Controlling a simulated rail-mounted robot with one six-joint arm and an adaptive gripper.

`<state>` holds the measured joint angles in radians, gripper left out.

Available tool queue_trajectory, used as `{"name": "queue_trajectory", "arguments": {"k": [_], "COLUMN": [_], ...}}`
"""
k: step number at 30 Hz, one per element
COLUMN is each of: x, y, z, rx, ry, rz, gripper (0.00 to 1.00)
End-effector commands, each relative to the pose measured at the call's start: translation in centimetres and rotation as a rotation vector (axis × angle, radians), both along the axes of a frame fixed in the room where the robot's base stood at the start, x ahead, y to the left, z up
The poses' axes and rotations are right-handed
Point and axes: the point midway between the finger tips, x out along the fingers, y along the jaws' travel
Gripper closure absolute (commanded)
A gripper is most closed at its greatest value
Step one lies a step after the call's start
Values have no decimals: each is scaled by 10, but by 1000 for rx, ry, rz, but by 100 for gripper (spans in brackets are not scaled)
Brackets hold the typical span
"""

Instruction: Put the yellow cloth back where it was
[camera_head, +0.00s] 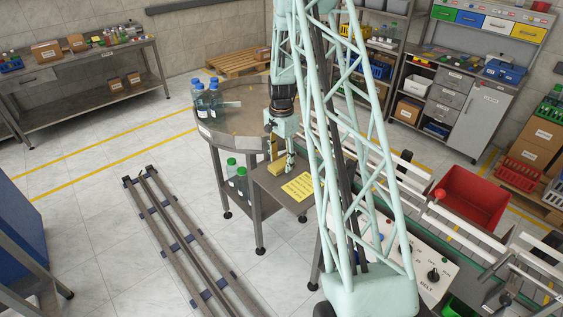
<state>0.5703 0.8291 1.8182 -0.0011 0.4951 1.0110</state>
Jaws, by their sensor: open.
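A small yellow piece, which looks like the yellow cloth (278,169), lies at the edge of the small grey side shelf beside the round table. My gripper (281,163) points down right at it, with its jaws open. I cannot tell whether the fingertips touch the cloth. The fingers hide part of the cloth. A yellow sign with black writing (298,187) lies on the same shelf, just right of and in front of my gripper.
The round metal table (225,132) holds several blue-capped bottles (208,98). Green-capped bottles (237,174) stand below. To the right are a control panel (433,262) and a red bin (470,198). A floor rail (180,245) lies at left front.

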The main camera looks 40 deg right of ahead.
Motion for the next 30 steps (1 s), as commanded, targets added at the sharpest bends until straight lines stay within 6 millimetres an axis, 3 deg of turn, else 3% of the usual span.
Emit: {"name": "queue_trajectory", "arguments": {"k": [30], "x": [1], "y": [-1], "z": [108], "rx": [-1], "ry": [-1], "rz": [0], "gripper": [54]}}
